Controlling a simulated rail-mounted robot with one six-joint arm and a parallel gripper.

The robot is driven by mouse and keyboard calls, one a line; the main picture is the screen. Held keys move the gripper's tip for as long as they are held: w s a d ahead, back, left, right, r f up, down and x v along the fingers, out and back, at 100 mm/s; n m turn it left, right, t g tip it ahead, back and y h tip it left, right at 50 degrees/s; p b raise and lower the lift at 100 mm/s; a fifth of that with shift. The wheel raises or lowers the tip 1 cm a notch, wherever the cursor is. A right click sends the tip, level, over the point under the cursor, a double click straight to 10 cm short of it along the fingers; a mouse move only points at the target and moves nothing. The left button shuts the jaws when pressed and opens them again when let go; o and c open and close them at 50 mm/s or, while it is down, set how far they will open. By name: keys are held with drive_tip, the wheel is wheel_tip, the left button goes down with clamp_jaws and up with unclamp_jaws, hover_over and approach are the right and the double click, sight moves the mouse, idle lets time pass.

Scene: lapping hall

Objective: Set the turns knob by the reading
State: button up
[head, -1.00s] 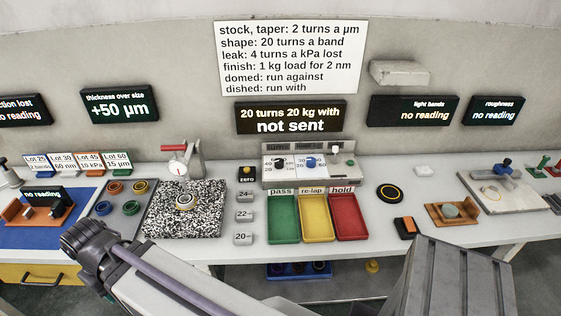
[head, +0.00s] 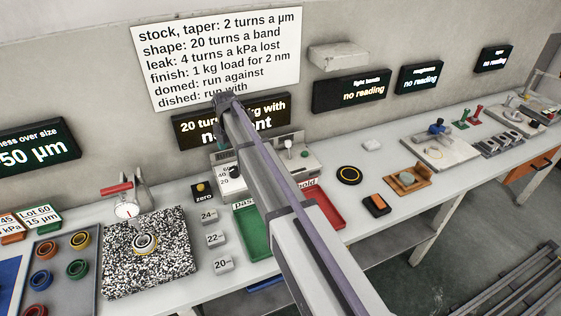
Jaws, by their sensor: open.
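The grey console (head: 296,140) stands at the back of the bench, behind my arm. Its left dial has a black knob (head: 234,171), partly in view beside the arm; the right dial with the blue knob is hidden. A lever with a pale knob shows at the right end. The display (head: 268,108) above it is partly covered; earlier it read "20 turns 20 kg with, not sent". The thickness display (head: 38,147) reads 50 µm. The rule sheet (head: 215,55) gives turns per reading. My arm crosses in front of the console; my gripper's jaws cannot be made out.
A green tray (head: 252,232) and a red tray (head: 325,208) stand before the console; the arm hides the yellow one. A dial gauge (head: 126,211) stands over the speckled plate (head: 165,274). Numbered weights (head: 215,239) lie between. The light bands display (head: 352,91) shows no reading.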

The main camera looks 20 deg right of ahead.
sight(233, 169)
drive_tip(key=shift+a+f, duration=0.2)
drive_tip(key=shift+a, duration=0.05)
wheel_tip(233, 169, down, 11)
drive_tip(key=b, duration=1.1)
drive_tip(key=shift+r, duration=0.3)
drive_tip(key=c, duration=0.9)
drive_tip(key=shift+c, duration=0.2)
